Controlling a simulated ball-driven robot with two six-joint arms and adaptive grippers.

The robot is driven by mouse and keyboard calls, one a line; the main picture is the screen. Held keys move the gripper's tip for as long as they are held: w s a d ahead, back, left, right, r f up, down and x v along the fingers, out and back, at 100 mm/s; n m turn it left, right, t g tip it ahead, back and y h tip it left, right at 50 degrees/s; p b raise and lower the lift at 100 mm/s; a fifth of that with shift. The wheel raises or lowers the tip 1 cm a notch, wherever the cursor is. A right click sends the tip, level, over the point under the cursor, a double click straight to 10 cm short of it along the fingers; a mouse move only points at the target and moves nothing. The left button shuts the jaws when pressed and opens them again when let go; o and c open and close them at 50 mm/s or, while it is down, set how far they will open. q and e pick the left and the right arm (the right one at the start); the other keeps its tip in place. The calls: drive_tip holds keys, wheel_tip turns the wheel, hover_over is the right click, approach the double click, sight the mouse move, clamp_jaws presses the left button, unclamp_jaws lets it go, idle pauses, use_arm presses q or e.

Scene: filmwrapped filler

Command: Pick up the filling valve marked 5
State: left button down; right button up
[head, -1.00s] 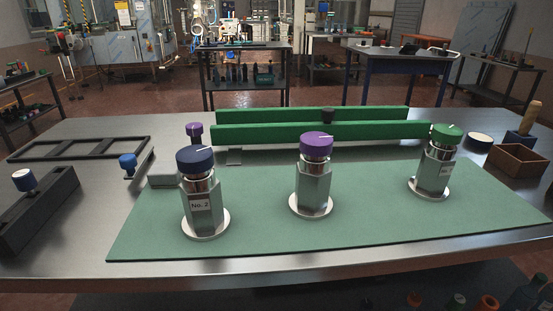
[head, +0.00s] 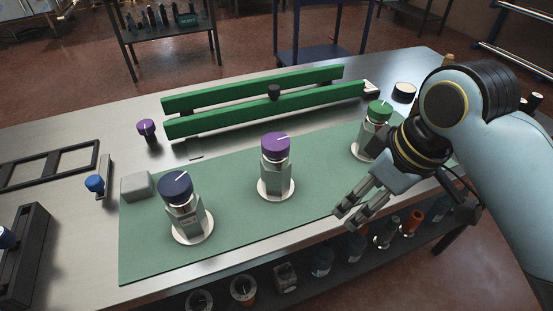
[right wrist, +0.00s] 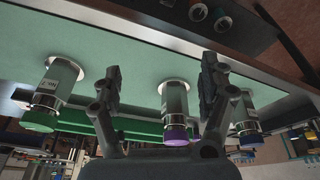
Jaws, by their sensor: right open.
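Three metal valves stand upright on round white bases on a green mat (head: 235,235). The navy-capped valve (head: 184,222) is at the left; its label reads "No. 2" in the earlier head view. The purple-capped valve (head: 275,180) is in the middle, with no label visible. My right gripper (head: 347,217) is open and empty, to the right of the purple-capped valve. My left gripper is out of view.
Green rails (head: 260,92) run behind the mat. A grey block (head: 136,186), a blue-knobbed part (head: 95,184) and a black frame (head: 50,172) lie to the left. A lower shelf (head: 330,278) under the table holds several items. The mat's front middle is clear.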

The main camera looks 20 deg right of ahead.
sight(279, 140)
drive_tip(key=w+a+r+n+g+y, duration=0.1)
drive_tip(key=w+a+r+n+y, duration=0.3)
drive_tip(key=w+r+n, duration=0.7)
drive_tip(key=w+a+f, duration=0.1)
drive_tip(key=f, duration=0.1)
drive_tip(key=w+a+f+m, duration=0.1)
drive_tip(key=f, duration=0.1)
drive_tip(key=w+a+f+m, duration=0.1)
drive_tip(key=f, duration=0.1)
drive_tip(key=shift+w+a+h, duration=0.15)
drive_tip(key=shift+a+h, duration=0.2)
drive_tip(key=shift+h, duration=0.05)
drive_tip(key=x, duration=0.2)
drive_tip(key=p+x, duration=0.1)
drive_tip(key=x, duration=0.2)
drive_tip(key=shift+s+a, duration=0.2)
drive_tip(key=shift+r, duration=0.1)
clamp_jaws()
